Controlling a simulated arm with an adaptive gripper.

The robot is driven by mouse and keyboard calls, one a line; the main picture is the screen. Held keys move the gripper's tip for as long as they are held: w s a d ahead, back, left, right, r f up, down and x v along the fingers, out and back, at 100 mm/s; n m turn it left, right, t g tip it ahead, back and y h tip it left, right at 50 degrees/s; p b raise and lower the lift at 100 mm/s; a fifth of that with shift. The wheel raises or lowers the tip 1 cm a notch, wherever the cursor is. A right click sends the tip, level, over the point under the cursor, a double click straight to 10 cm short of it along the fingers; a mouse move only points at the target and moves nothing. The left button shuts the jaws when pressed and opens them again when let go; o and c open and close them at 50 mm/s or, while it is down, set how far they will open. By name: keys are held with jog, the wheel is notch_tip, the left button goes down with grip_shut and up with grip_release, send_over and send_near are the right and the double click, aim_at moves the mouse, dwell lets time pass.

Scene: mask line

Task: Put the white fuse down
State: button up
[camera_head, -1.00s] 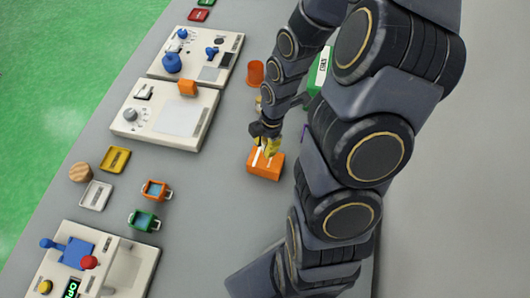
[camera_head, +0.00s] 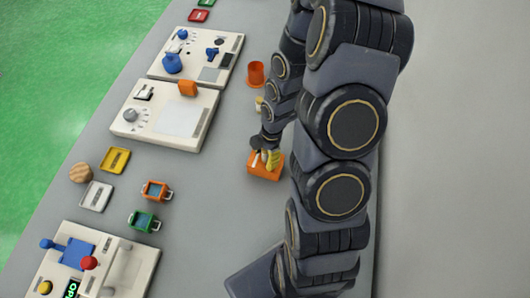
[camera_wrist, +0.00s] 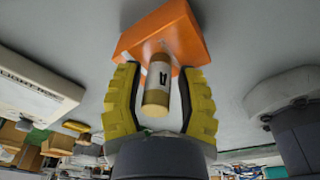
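The white fuse (camera_wrist: 157,78) has brass-coloured ends and a dark mark on its side. In the wrist view it stands out from an orange block (camera_wrist: 185,35), its far end at or in the block; I cannot tell how deep. My gripper (camera_wrist: 160,100) has two yellow ribbed fingers, one on each side of the fuse. A gap shows between the fuse and each finger, so the gripper looks open around it. In the head view my gripper (camera_head: 270,158) is at the top of the orange block (camera_head: 262,172); the fuse is not clear there.
An orange cup (camera_head: 256,73) stands behind the block. Cream control panels (camera_head: 165,115) lie to the left. An orange-rimmed holder (camera_head: 157,190) and a green one (camera_head: 144,220) are nearer. The grey table between the panels and the block is clear.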

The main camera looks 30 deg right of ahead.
notch_tip(320, 180, up, 12)
jog(key=d, duration=0.2)
jog(key=s+a+r+m+g+h, duration=0.1)
jog(key=s+a+r+m+g, duration=0.1)
jog(key=s+a+r+m, duration=0.9)
jog(key=s+r+m, duration=0.2)
jog(key=s+m, duration=0.1)
jog(key=m, duration=0.4)
jog(key=shift+s+h, duration=0.35)
jog(key=shift+h, duration=0.05)
